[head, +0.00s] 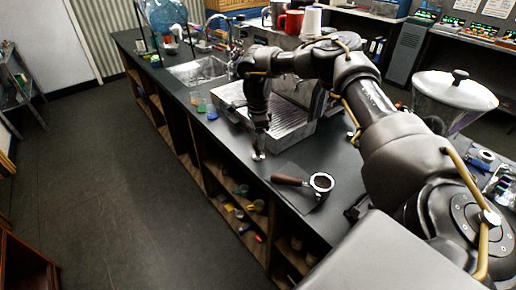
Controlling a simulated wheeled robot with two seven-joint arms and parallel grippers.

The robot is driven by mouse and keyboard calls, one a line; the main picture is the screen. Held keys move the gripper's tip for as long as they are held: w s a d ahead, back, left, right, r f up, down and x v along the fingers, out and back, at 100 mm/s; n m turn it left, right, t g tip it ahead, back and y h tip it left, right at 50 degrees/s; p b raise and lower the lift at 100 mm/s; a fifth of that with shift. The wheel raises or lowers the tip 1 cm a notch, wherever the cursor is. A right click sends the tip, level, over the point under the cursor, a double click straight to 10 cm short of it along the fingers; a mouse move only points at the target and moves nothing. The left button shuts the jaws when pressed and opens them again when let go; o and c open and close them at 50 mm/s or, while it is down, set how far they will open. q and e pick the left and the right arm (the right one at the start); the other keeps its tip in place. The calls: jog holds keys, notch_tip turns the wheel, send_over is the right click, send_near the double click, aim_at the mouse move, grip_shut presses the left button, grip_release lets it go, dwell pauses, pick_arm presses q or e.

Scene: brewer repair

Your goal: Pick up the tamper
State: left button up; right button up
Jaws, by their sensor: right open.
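My right gripper (259,151) points down over the dark counter, close to its front edge. It is open. A small silvery shape shows at its fingertips, and I cannot tell whether it is part of the gripper or the tamper. I cannot make out the tamper clearly anywhere else; my right arm hides part of the counter. A portafilter (320,182) with a brown handle and dark grounds in its basket lies on a dark mat, to the right of and nearer than the gripper. My left gripper is not in view.
The counter (344,167) carries a silver brewer with a ribbed tray (288,122) just behind the gripper. A sink (198,70), a blue water jug (166,14) and a red mug (291,22) stand farther back. A glass hopper (452,92) is at right. The floor at left is clear.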

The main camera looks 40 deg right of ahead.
notch_tip(320, 180, down, 4)
jog(key=shift+d+r+p, duration=0.15)
jog(key=shift+p, duration=0.75)
jog(key=shift+f, duration=0.5)
jog(key=shift+r, duration=0.1)
jog(key=shift+c, duration=1.1)
grip_shut()
jog(key=shift+r, duration=0.1)
